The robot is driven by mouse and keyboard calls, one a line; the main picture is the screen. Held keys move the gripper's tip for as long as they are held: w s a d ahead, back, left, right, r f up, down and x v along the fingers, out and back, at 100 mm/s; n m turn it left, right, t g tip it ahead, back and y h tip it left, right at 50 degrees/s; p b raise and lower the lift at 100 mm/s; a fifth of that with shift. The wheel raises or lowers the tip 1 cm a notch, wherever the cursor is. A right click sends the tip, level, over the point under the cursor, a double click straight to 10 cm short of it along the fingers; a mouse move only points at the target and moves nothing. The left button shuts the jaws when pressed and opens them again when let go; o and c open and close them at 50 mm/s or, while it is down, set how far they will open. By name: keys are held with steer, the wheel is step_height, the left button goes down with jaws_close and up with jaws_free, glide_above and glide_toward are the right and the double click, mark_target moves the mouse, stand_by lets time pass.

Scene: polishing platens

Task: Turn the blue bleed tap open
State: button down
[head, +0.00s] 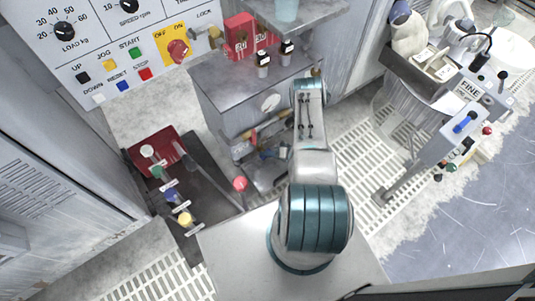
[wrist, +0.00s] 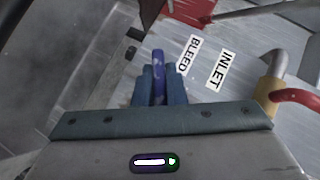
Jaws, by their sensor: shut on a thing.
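The blue bleed tap (wrist: 158,61) shows in the wrist view as an upright blue lever, left of a BLEED label (wrist: 187,54). My gripper (wrist: 160,88) is shut on this lever, with one blue-grey finger on each side. The lever's upper end sticks out beyond the fingertips; its lower part is hidden between them. In the head view my arm reaches over a grey cabinet, and I cannot make out the tap or the gripper's grip there.
An INLET label (wrist: 221,70) and a red-handled brass valve (wrist: 270,92) lie right of the tap. In the head view, a dark tray (head: 215,190) with coloured knobs stands left, a control panel (head: 100,45) upper left, and a FINE unit (head: 470,90) right.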

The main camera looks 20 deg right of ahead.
steer(key=shift+r, duration=0.1)
steer(key=shift+r+n+h+p, duration=0.2)
steer(key=shift+n+h+p, duration=0.4)
steer(key=shift+h+p, duration=0.4)
steer(key=shift+a+n+h+p, duration=0.15)
steer(key=shift+n+h+p, duration=0.55)
steer(key=shift+h, duration=0.4)
steer(key=shift+a+n+h+p, duration=0.1)
steer(key=shift+n+h+p, duration=0.7)
steer(key=shift+h, duration=0.4)
steer(key=shift+f+n+h+p, duration=0.1)
steer(key=shift+n+h+p, duration=0.45)
steer(key=shift+h, duration=0.65)
steer(key=c, duration=1.5)
jaws_free()
